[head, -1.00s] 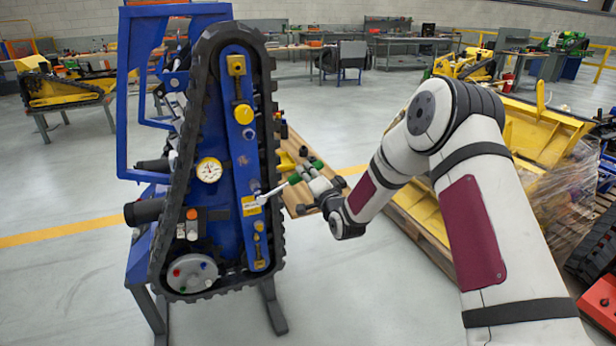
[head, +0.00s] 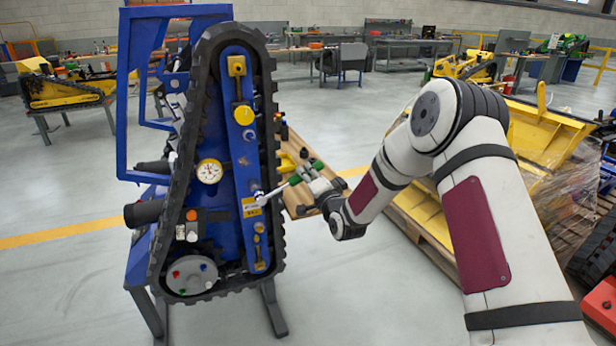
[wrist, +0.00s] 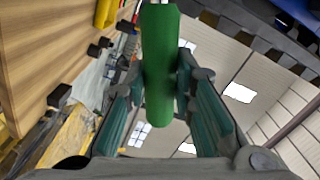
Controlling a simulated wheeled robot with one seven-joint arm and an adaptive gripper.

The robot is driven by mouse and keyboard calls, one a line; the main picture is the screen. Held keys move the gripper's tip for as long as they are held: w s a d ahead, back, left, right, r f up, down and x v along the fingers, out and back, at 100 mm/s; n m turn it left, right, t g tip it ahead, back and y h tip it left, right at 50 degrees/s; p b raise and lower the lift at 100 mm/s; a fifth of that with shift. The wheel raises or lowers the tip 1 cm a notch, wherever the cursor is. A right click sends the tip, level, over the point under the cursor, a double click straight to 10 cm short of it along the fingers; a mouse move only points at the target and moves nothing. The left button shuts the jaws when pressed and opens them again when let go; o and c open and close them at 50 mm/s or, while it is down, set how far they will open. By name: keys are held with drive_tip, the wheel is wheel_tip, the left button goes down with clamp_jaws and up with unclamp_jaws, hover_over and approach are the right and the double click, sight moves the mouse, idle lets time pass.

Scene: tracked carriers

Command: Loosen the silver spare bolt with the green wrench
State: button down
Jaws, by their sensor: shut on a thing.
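The wrench has a green handle (head: 295,180) and a silver shaft (head: 277,190). My gripper (head: 308,173) is shut on the handle to the right of the tracked carrier. In the wrist view the green handle (wrist: 160,75) stands between my two teal fingers. The wrench's silver head (head: 262,199) points left and down and lies at the blue side plate, just above and right of a yellow label (head: 250,208). A small silver bolt end (head: 258,194) seems to show at the head. I cannot tell whether the head is seated around it.
A wooden surface (head: 297,203) with small parts lies behind my gripper. A yellow machine part (head: 540,135) stands right.

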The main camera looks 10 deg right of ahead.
drive_tip(key=shift+b+x, duration=0.9)
drive_tip(key=shift+b, duration=0.1)
idle(1.7)
drive_tip(key=c, duration=2.1)
unclamp_jaws()
clamp_jaws()
drive_tip(key=shift+r, duration=0.15)
drive_tip(key=shift+s+a+r+n, duration=0.1)
drive_tip(key=shift+a+r+n, duration=0.25)
drive_tip(key=shift+r+n, duration=0.3)
drive_tip(key=shift+p, duration=0.3)
drive_tip(key=shift+s+a+r+n, duration=0.1)
drive_tip(key=shift+a+r+n, duration=0.25)
drive_tip(key=shift+r+n, duration=0.25)
